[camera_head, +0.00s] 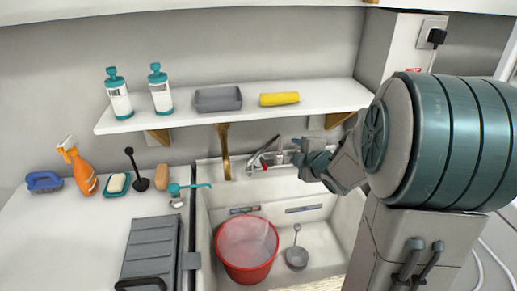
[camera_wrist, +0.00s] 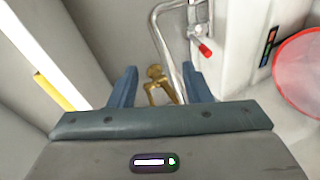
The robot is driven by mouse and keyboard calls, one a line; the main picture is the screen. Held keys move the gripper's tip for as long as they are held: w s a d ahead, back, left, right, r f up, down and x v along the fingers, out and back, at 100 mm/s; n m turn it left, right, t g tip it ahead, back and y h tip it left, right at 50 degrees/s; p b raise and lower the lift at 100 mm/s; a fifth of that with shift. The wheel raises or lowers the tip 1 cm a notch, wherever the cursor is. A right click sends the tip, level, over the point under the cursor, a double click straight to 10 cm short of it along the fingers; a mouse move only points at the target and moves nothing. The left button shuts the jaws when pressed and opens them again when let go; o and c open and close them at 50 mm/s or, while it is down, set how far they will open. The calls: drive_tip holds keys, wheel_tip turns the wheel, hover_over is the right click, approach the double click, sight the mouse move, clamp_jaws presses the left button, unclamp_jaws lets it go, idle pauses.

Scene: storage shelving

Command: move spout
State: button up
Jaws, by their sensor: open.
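The silver spout (camera_head: 262,153) is a bent metal tube at the back of the sink, left of my gripper (camera_head: 302,156). In the wrist view the spout (camera_wrist: 164,45) curves down between my open fingers (camera_wrist: 160,72), close to the right finger; I cannot tell if they touch. The tap body has a red-tipped handle (camera_wrist: 205,50) right of that finger. The fingers hold nothing that I can see.
A red bucket (camera_head: 232,252) and a grey ladle (camera_head: 297,257) are in the sink (camera_head: 325,247). A shelf (camera_head: 225,110) with two bottles, a grey tray and a yellow roll hangs above. A brass piece (camera_wrist: 160,82) shows between my fingers. Cleaning items stand on the left counter.

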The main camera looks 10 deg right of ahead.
drive_tip(key=w+a+f+n+y, duration=0.4)
drive_tip(key=w+a, duration=0.4)
drive_tip(key=w, duration=0.4)
drive_tip(key=shift+a+f+n+y, duration=0.3)
drive_tip(key=shift+f+n, duration=0.6)
